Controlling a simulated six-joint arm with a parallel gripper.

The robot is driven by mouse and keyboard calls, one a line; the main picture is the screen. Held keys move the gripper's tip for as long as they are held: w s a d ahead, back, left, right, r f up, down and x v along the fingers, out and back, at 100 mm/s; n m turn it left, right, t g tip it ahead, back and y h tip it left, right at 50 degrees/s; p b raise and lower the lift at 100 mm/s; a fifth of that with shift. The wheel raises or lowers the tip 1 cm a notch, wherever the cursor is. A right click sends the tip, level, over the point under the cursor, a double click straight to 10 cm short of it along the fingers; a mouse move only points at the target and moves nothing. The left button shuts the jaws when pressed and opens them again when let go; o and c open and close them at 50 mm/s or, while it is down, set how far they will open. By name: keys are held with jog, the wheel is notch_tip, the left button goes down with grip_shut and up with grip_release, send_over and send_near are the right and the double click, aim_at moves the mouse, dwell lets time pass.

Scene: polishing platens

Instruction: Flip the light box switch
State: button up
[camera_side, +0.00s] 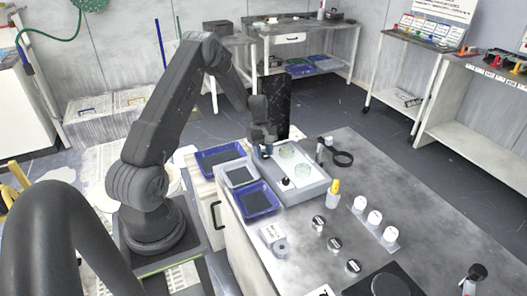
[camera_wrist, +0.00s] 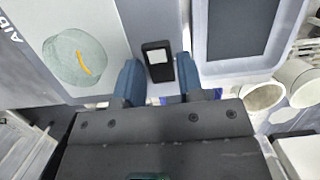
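The light box (camera_side: 313,190) is a grey box with a pale top panel, standing on the metal bench. Round clear dishes lie on its panel. My gripper (camera_side: 266,151) is low over the far-left end of the box in the side view. In the wrist view, a black switch (camera_wrist: 157,62) with a white square face lies between the two blue fingers of my gripper (camera_wrist: 159,70). The fingers are apart, with a gap on each side of the switch. The light box panel (camera_wrist: 108,25) holds a dish with an orange mark. I cannot tell the finger height over the switch.
Blue trays (camera_side: 259,212) and a grey-white tray (camera_side: 226,177) stand left of the light box. A magnifier (camera_side: 343,158), a cup with a yellow-handled tool (camera_side: 333,198) and several white-topped pieces (camera_side: 375,217) stand to its right. The bench front is partly clear.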

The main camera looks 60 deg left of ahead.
jog(key=o, duration=0.3)
jog(key=shift+r, duration=0.25)
jog(key=v, duration=0.4)
jog(key=shift+s+d+r, duration=0.1)
jog(key=shift+s+d, duration=0.15)
jog(key=s+a+r, duration=0.4)
jog(key=s+r, duration=0.2)
jog(key=s, duration=0.4)
jog(key=shift+a+r, duration=0.2)
jog(key=shift+a, duration=0.15)
